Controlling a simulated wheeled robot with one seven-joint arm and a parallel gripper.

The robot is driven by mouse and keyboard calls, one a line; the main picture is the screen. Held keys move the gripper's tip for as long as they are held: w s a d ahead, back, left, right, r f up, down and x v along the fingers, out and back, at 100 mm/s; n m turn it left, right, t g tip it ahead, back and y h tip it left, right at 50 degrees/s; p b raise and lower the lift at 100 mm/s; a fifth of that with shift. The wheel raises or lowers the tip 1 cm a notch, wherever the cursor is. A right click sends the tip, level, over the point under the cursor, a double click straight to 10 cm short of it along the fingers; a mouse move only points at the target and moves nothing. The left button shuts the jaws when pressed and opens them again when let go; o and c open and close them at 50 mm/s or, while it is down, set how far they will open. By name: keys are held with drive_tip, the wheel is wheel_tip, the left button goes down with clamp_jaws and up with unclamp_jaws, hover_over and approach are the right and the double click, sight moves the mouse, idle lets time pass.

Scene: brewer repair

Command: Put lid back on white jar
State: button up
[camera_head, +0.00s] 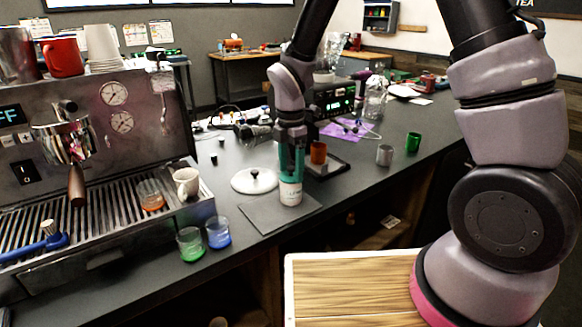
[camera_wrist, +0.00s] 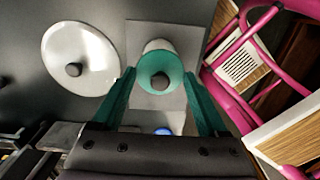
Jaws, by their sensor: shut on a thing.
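The white jar (camera_head: 291,193) stands upright on a dark square mat on the counter, with lettering on its side. In the wrist view its white wall (camera_wrist: 157,45) shows behind a round teal lid (camera_wrist: 150,62) with a dark knob. My gripper (camera_head: 291,172) points straight down over the jar. Its teal fingers (camera_wrist: 160,80) are shut on the teal lid, one on each side. The lid is over the jar's mouth; I cannot tell whether it touches the rim. A wide white disc (camera_head: 243,184) with a black knob lies flat on the counter, left of the jar.
An espresso machine (camera_head: 95,110) fills the left. A cream mug (camera_head: 186,181), a green glass (camera_head: 190,245) and a blue glass (camera_head: 218,233) stand left of the mat (camera_head: 262,217). The counter's front edge is near.

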idle(0.4)
drive_tip(key=o, duration=1.2)
drive_tip(key=shift+r, duration=3.5)
clamp_jaws()
drive_tip(key=shift+f, duration=0.3)
